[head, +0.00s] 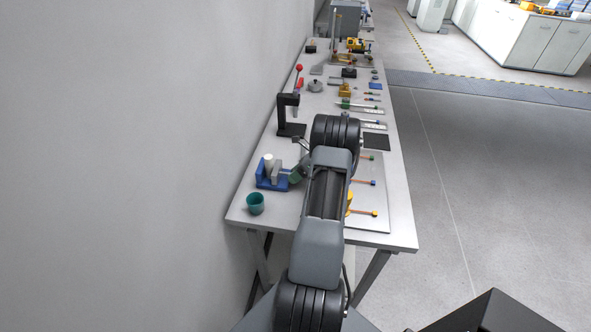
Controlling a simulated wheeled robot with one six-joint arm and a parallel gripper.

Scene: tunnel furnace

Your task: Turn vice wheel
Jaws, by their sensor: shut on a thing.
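The blue vice (264,181) stands near the left edge of the table. A pale cylinder (268,160) stands upright at its grey jaw. The green vice wheel (296,176) is at the right side of the vice, partly covered by my arm. My gripper (303,164) is at the wheel, small and largely hidden by my arm links. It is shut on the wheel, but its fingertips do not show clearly.
A green cup (255,203) stands in front of the vice, near the table's front left corner. A grey board (368,222) with orange-handled tools lies right of my arm. Wall close on the left, open floor right.

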